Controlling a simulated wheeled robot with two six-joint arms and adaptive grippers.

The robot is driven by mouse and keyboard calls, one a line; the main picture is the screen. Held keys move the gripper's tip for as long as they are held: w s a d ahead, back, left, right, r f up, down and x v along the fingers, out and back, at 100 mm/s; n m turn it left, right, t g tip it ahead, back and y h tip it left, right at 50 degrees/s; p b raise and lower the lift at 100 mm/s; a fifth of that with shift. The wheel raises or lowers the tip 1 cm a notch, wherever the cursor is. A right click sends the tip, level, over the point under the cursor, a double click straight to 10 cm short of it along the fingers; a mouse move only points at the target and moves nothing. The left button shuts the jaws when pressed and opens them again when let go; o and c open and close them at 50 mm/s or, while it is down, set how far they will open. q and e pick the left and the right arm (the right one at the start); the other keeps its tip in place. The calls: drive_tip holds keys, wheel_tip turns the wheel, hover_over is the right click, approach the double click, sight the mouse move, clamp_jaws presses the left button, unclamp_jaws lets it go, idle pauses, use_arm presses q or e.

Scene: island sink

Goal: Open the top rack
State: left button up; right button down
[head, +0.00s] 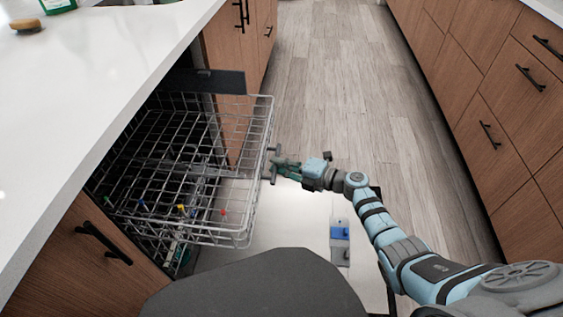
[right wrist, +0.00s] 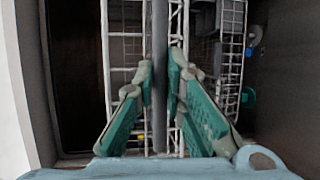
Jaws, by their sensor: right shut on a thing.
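The top rack (head: 212,178) is a grey wire basket. It extends out of the dishwasher under the counter, over the lowered door (head: 310,215). A grey bar handle (head: 273,179) is on its front; it also shows as an upright bar in the right wrist view (right wrist: 160,50). My right gripper (head: 276,163) is shut on this handle, with green fingers on both sides of the bar in the right wrist view (right wrist: 161,88). The rack looks empty of dishes. My left gripper is not in view.
A white counter (head: 85,75) overhangs the dishwasher on the left. A detergent dispenser with a blue part (head: 340,231) is on the door. Wooden drawers (head: 505,110) line the right side. The wood floor (head: 335,80) between is clear.

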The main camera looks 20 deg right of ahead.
drive_tip(key=shift+s+d, duration=0.1)
drive_tip(key=shift+s, duration=0.05)
drive_tip(key=c, duration=1.7)
unclamp_jaws()
drive_tip(key=shift+o, duration=0.2)
drive_tip(key=v, duration=1.2)
